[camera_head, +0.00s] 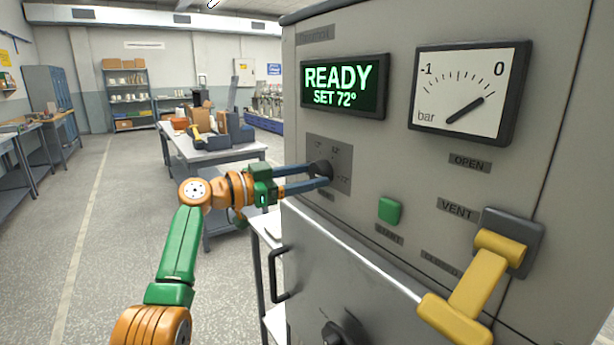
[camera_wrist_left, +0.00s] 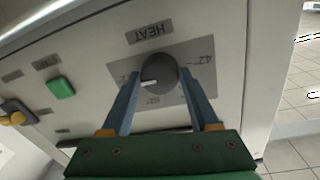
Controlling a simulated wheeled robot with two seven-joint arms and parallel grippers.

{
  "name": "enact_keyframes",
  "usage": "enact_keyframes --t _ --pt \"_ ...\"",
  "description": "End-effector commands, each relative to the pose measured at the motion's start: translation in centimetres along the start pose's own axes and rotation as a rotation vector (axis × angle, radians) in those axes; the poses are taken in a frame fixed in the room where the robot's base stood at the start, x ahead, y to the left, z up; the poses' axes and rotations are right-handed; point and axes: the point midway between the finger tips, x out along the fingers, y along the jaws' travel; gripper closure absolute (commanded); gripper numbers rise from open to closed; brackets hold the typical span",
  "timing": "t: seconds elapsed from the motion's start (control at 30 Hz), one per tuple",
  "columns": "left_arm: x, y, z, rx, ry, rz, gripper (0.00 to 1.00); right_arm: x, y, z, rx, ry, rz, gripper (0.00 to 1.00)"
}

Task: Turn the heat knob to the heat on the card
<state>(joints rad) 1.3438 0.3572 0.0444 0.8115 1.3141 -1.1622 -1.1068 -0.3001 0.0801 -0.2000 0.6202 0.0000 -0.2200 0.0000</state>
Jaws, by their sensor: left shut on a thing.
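The heat knob (camera_head: 321,169) is a dark round knob on a darker grey plate on the machine's front. My left gripper (camera_head: 318,174) reaches it from the left, its blue fingers shut on it. In the left wrist view the knob (camera_wrist_left: 160,70) sits between the two fingertips of the left gripper (camera_wrist_left: 161,77), under an upside-down HEAT label. Its white pointer line points left in that view, close to one finger. A 42° mark (camera_wrist_left: 206,61) shows on the right. The display (camera_head: 343,86) reads READY, SET 72°. I see no card. My right gripper is out of view.
A gauge (camera_head: 470,92) marked bar, a green button (camera_head: 389,210) and a yellow vent lever (camera_head: 471,290) are to the right of the knob. A door handle (camera_head: 277,275) sticks out below. A workbench (camera_head: 210,150) stands behind my left arm; the floor at left is clear.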

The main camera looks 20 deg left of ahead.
Motion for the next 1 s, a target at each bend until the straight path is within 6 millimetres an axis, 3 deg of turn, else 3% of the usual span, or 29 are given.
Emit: enact_keyframes --t 0.3,0.33,0.4,0.43,0.73,1.0 --pt "0.0 0.0 0.0 0.000 -0.001 0.001 0.94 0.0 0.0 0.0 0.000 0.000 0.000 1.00" --pt "0.0 0.0 0.0 0.000 -0.001 0.001 0.31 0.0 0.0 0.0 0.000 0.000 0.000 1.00" --pt "0.0 0.0 0.0 -0.001 -0.001 0.001 0.12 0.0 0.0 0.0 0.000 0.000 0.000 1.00" --pt "0.0 0.0 0.0 -0.001 -0.001 0.001 0.09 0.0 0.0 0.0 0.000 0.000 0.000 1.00" --pt "-0.3 0.0 0.2 -0.001 0.000 -0.001 0.09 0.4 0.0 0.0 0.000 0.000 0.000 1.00" --pt "-5.7 0.0 0.6 0.001 0.000 -0.003 0.09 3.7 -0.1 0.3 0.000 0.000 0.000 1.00"
